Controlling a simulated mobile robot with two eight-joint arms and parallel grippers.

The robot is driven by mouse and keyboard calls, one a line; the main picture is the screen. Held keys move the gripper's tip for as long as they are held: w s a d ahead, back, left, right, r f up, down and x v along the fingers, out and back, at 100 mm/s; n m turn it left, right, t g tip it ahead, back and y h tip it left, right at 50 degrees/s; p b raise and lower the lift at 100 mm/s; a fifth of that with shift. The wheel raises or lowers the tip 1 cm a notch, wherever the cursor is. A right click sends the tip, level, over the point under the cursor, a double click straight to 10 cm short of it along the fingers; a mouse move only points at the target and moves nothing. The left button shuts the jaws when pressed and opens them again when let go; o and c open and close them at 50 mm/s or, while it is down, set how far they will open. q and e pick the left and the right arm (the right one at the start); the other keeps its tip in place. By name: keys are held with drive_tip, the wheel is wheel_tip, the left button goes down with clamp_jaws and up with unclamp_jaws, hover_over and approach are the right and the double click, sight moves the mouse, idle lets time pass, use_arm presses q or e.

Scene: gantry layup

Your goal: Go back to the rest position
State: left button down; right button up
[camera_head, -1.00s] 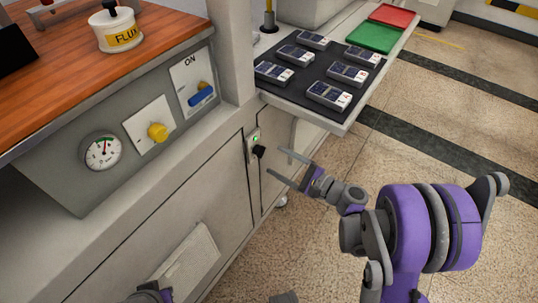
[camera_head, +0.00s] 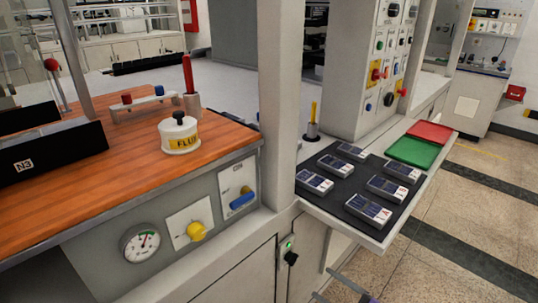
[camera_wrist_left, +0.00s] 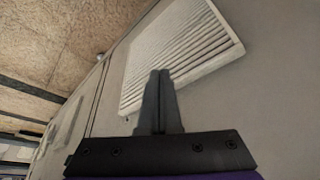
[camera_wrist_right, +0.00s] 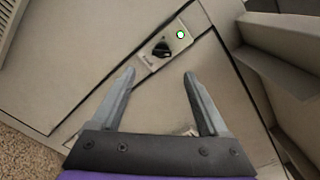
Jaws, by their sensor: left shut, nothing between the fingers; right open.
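My right gripper (camera_head: 345,287) shows at the bottom edge of the head view, with only its fingers in the picture. It is open and empty, low in front of the cabinet below the shelf. In the right wrist view its fingers (camera_wrist_right: 160,88) are spread, with a black knob (camera_wrist_right: 161,49) and a green-lit switch plate beyond them. My left gripper is out of the head view. In the left wrist view its fingers (camera_wrist_left: 160,75) are shut with nothing between them, in front of a slatted vent (camera_wrist_left: 190,45) on the cabinet wall.
A side shelf (camera_head: 380,243) carries several meter-like devices on a dark mat, plus green (camera_head: 413,151) and red (camera_head: 430,131) trays. The wooden bench (camera_head: 110,180) holds a FLUX pot (camera_head: 180,137). A gauge (camera_head: 140,243) and yellow knob (camera_head: 196,231) are on its front. Floor at right is clear.

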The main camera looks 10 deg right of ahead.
drive_tip(key=s+a+f+n+g+h, duration=0.3)
drive_tip(key=s+a+f+n+g, duration=0.1)
drive_tip(key=s+a+n+g, duration=0.4)
drive_tip(key=s+d+n+g+h, duration=0.2)
drive_tip(key=s+d+n+h, duration=0.2)
drive_tip(key=s+n+h, duration=0.6)
use_arm(q)
wheel_tip(320, 180, up, 23)
drive_tip(key=w+t+p, duration=0.1)
drive_tip(key=p, duration=1.9)
drive_tip(key=shift+w+f, duration=0.15)
drive_tip(key=shift+w, duration=0.15)
use_arm(e)
wheel_tip(320, 180, up, 23)
drive_tip(key=n+t+y, duration=0.1)
drive_tip(key=y, duration=0.1)
drive_tip(key=shift+s+f, duration=0.15)
drive_tip(key=shift+s, duration=0.05)
drive_tip(key=shift+d, duration=0.1)
